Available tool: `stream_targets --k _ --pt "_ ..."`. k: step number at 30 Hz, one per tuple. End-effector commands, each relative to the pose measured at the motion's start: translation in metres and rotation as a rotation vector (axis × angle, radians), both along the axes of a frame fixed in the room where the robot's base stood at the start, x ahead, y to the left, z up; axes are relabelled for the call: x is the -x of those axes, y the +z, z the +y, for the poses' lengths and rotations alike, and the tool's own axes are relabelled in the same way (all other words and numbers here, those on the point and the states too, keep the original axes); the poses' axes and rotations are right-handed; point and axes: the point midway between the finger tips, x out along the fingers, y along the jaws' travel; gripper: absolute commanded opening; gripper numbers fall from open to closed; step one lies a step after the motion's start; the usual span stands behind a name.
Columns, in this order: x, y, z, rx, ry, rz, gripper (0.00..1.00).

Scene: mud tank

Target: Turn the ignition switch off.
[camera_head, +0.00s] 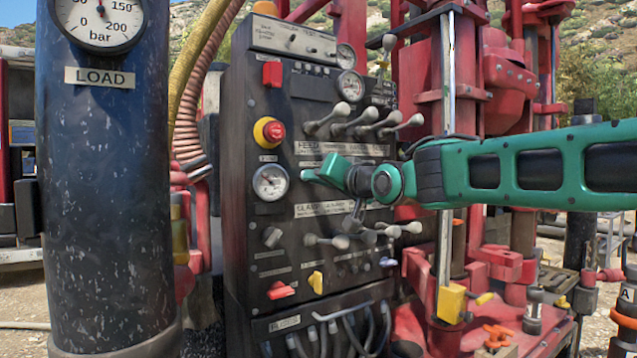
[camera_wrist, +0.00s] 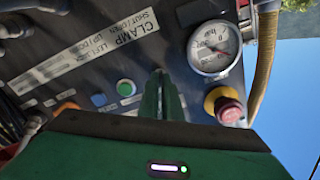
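The black control panel (camera_head: 240,200) stands upright in the middle of the head view. I cannot tell for sure which control is the ignition switch. Candidates low on the panel are a black knob (camera_head: 271,237), a red switch (camera_head: 280,290) and a yellow switch (camera_head: 316,282). My gripper (camera_head: 312,175) is in front of the panel, right of the white gauge (camera_head: 269,182). In the wrist view my gripper's fingers (camera_wrist: 161,88) lie together, with nothing seen between them. They point at the panel between a green button (camera_wrist: 125,88) and the gauge (camera_wrist: 213,48).
A red stop button on a yellow base (camera_head: 269,132) sits above the gauge. Rows of lever handles (camera_head: 355,122) stick out near my gripper. A thick dark cylinder (camera_head: 108,200) stands at left. Red machinery (camera_head: 505,80) is at right, and hoses (camera_head: 195,90) run behind the panel.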

Motion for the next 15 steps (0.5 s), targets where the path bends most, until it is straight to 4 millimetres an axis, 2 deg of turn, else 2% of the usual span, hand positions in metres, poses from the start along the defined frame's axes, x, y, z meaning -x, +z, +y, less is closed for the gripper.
stream_targets --k 15 --pt "-0.0046 -0.0047 -0.0049 0.343 -0.009 -0.221 0.0"
